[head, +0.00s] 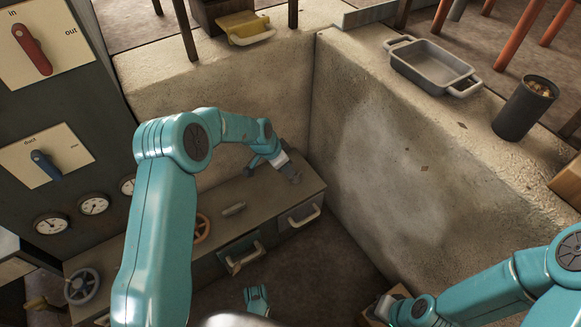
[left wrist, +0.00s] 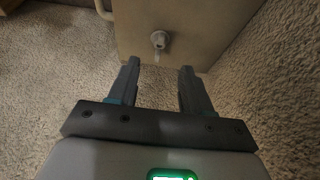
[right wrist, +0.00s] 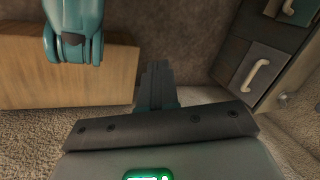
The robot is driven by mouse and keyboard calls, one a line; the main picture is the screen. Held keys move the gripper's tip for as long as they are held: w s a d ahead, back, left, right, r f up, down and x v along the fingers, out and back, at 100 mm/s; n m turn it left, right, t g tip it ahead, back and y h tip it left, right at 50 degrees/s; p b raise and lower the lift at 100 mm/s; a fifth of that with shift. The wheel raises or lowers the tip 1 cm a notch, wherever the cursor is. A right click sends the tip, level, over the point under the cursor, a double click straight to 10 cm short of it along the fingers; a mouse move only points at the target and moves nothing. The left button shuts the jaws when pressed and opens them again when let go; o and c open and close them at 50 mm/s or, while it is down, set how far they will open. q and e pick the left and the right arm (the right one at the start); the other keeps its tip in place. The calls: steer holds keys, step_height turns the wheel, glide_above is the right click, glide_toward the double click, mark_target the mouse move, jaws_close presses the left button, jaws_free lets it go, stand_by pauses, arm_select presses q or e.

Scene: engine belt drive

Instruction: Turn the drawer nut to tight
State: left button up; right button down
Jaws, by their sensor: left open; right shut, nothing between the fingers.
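The nut (left wrist: 160,40) is a small pale round knob on a beige panel, with a short white mark just below it. My left gripper (left wrist: 158,80) is open, and the nut lies ahead of the gap between its fingertips, apart from them. In the head view my left gripper (head: 292,174) is over the right end of the drawer cabinet (head: 262,200) and hides the nut there. My right gripper (right wrist: 155,68) is shut and empty, low at the right by a wooden box (right wrist: 110,75).
Concrete walls (head: 375,170) close in behind and to the right of the cabinet. Drawer handles (head: 305,215) stick out in front. A handwheel (head: 82,286) and an orange wheel (head: 202,228) are further left. A grey tray (head: 432,66) and dark cup (head: 525,108) stand on the right ledge.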

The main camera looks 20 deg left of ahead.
arm_select(q)
steer(key=p+v, duration=0.2)
steer(key=v, duration=0.5)
steer(key=shift+r, duration=0.25)
arm_select(e)
steer(key=r, duration=0.1)
steer(key=s+r, duration=0.1)
steer(key=shift+s+a+r+g, duration=0.1)
steer(key=shift+a+r+g, duration=0.1)
steer(key=shift+r+g, duration=0.15)
arm_select(q)
steer(key=shift+s+a, duration=0.1)
steer(key=shift+s, duration=0.05)
